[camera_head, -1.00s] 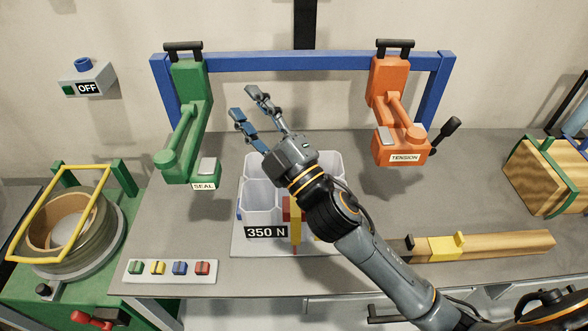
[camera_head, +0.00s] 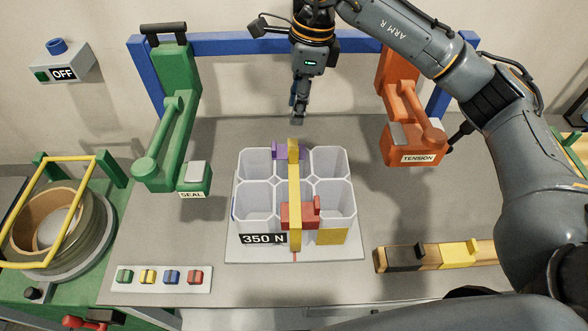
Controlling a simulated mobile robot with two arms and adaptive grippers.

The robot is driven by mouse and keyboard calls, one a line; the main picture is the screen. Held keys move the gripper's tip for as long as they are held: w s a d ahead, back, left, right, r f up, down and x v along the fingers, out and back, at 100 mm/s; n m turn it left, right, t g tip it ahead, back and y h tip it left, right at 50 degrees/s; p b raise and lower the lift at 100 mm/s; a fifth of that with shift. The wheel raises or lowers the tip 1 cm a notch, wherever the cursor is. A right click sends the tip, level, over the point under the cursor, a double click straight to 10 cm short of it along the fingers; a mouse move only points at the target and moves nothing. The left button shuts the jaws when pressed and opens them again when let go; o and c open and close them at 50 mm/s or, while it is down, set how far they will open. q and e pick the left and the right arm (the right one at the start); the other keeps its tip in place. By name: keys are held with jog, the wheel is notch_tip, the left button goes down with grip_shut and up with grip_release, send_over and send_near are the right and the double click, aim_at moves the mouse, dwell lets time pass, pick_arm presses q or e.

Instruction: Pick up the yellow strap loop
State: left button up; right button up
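A yellow strap (camera_head: 294,200) runs front to back over the middle of a white six-cell container (camera_head: 338,196), with a red clip (camera_head: 299,216) near its front and a purple piece (camera_head: 277,151) near its back. A separate yellow rectangular loop (camera_head: 84,208) stands tilted on the reel at the left. My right gripper (camera_head: 298,112) points down behind the container, apart from the strap in the picture. Its fingers show nearly edge-on, so their gap is hidden. I see nothing held in it. My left gripper is out of view.
The green SEAL tool (camera_head: 174,130) stands left of the container and the orange TENSION tool (camera_head: 412,142) right. A blue frame (camera_head: 232,46) spans behind. A wooden bar (camera_head: 481,254) with black and yellow pieces lies front right. A button panel (camera_head: 160,279) lies front left.

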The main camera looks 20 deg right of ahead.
aim_at(293, 147)
notch_tip(293, 147, down, 8)
jog(key=shift+w+a+f+p, duration=0.1)
jog(key=shift+w+p, duration=0.05)
jog(key=shift+p, duration=0.85)
jog(key=f+p, duration=0.1)
jog(key=f, duration=0.2)
jog(key=f+p, duration=0.1)
jog(key=shift+a+f+p, duration=0.25)
jog(key=shift+f+p, duration=0.05)
jog(key=shift+f, duration=0.3)
grip_shut()
